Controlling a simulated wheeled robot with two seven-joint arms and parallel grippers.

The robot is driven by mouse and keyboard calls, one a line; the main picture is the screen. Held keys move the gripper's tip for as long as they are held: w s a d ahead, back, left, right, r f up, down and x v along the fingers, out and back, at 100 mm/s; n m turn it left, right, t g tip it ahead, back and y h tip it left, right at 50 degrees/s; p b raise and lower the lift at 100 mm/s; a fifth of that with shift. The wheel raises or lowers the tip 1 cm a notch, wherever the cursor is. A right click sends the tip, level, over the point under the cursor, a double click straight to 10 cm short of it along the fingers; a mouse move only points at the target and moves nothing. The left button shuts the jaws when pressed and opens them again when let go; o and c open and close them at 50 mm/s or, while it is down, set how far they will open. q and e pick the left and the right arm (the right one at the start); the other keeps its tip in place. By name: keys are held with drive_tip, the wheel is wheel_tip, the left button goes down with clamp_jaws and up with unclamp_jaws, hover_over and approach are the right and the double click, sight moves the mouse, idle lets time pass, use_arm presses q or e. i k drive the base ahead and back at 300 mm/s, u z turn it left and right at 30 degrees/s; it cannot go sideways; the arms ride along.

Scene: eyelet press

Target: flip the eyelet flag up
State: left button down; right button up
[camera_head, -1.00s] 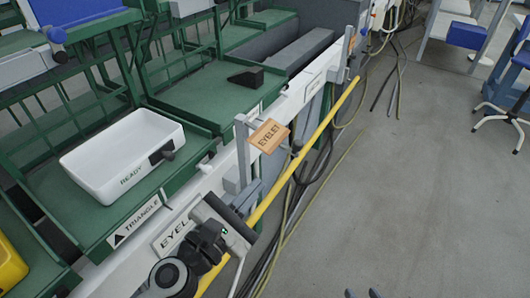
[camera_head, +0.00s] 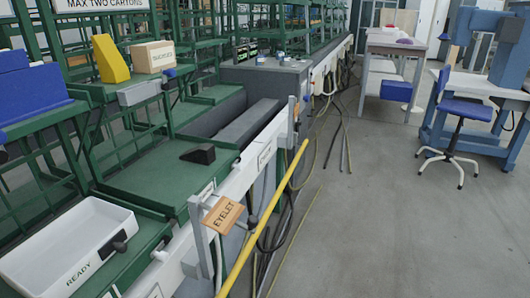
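The eyelet flag (camera_head: 223,215) is a small tan plate lettered "EYELET". It sits on a grey bracket on the outer side of the white rail and is tilted, with its lettered face toward me. The yellow bar (camera_head: 262,218) runs close beside it on the right. Neither of my grippers shows in the current head view.
A white "READY" bin (camera_head: 70,250) stands on the green bench at lower left. A black wedge (camera_head: 198,154) lies on the green shelf (camera_head: 150,185). Cables hang along the rail. A blue chair (camera_head: 462,122) stands at right; the grey floor (camera_head: 400,230) between is clear.

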sight(221, 218)
drive_tip(key=k, duration=1.2)
drive_tip(key=z, duration=0.7)
drive_tip(key=i, duration=1.25)
drive_tip(key=u, duration=0.2)
